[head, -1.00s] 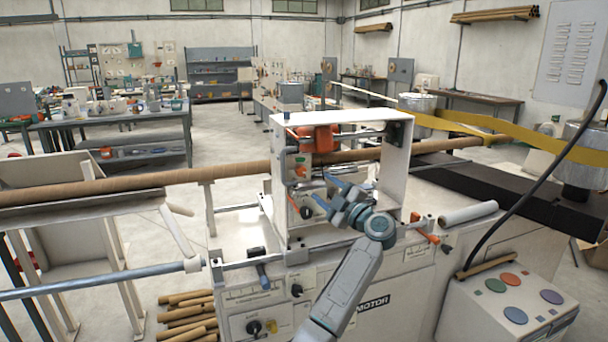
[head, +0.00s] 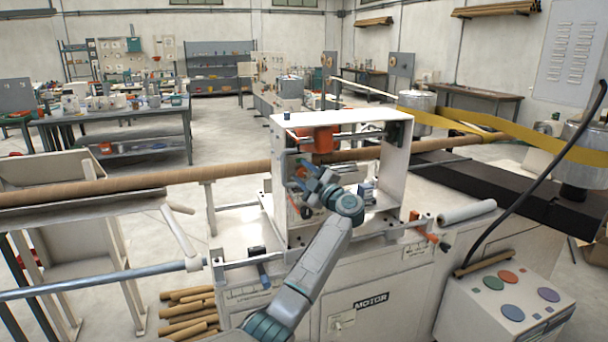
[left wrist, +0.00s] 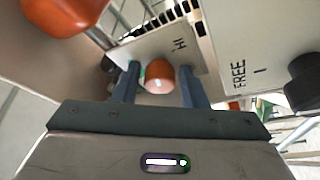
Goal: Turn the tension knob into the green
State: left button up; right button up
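The tension knob looks to be the small orange-red knob (left wrist: 160,76) on a pale plate marked "HI" in the left wrist view. A green patch shows beside its left edge. My left gripper (left wrist: 160,88) has its two fingers on either side of the knob, with a visible gap on each side. In the head view my left gripper (head: 309,178) is at the front of the white machine frame (head: 398,165), and its fingers partly hide the knob there. The knob's pointer and scale cannot be read. My right gripper is not in view.
A larger orange part (left wrist: 65,14) is close at the upper left of the wrist view. A black knob (left wrist: 304,82) sits on a panel marked "FREE" at the right. A long brown tube (head: 130,182) runs through the frame. A control box (head: 508,305) stands front right.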

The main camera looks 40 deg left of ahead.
pick_arm(q)
jog(key=c, duration=0.6)
jog(key=shift+n, duration=0.4)
jog(key=shift+n+g+h, duration=0.4)
jog(key=shift+n, duration=0.6)
jog(key=n+h+b, duration=0.1)
jog(key=n, duration=0.2)
jog(key=shift+w, duration=0.1)
jog(key=shift+n+h, duration=0.3)
jog(key=shift+n, duration=0.3)
jog(key=shift+r+b, duration=0.1)
jog(key=shift+b, duration=0.2)
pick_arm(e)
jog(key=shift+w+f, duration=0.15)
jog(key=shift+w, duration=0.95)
